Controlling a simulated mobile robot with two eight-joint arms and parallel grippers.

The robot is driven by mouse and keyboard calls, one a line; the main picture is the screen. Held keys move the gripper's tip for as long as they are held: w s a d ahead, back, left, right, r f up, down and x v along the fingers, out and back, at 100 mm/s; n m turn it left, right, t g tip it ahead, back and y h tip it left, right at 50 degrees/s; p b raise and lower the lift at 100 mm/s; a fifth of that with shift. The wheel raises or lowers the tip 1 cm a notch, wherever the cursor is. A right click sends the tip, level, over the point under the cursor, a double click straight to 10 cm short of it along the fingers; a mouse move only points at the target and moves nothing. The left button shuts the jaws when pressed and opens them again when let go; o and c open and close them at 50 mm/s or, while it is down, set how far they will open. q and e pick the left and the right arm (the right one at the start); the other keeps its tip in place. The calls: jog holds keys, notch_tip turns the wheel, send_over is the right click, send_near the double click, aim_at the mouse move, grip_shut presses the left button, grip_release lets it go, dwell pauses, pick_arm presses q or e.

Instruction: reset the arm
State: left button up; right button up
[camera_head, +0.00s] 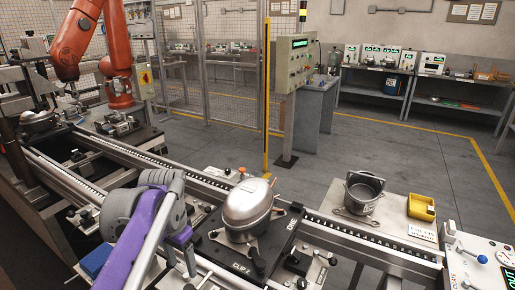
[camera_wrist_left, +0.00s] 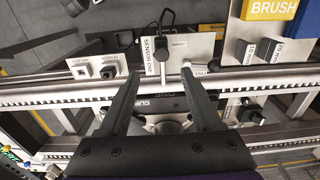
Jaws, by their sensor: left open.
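My left arm, purple and grey, comes in from the lower left in the head view. Its gripper (camera_head: 188,262) hangs over the near side of the conveyor, left of the silver compressor (camera_head: 247,205). In the left wrist view the two dark fingers (camera_wrist_left: 160,82) are spread apart with nothing held between them. Beyond them lie a rail and a small panel with a sensor label. The compressor sits on a dark pallet (camera_head: 213,252) marked CLIP 2, apart from the gripper. My right gripper is in neither view.
The conveyor rail (camera_head: 330,225) runs across the cell. A grey pot (camera_head: 361,192) and yellow bin (camera_head: 421,206) stand on a side plate at right. An orange robot arm (camera_head: 75,45) stands at the back left. A yellow BRUSH box (camera_wrist_left: 272,10) shows in the wrist view.

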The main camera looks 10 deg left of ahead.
pick_arm(q)
jog(key=s+d+f+n+t+p, duration=0.2)
jog(key=s+f+p, duration=0.1)
jog(key=s, duration=0.4)
jog(key=s+d+f+n+t+p, duration=0.2)
jog(key=s+d+f+t+p, duration=0.1)
jog(key=s, duration=0.5)
jog(key=shift+s+d+f+p, duration=0.3)
jog(key=shift+f+p, duration=0.5)
jog(key=shift+p, duration=0.1)
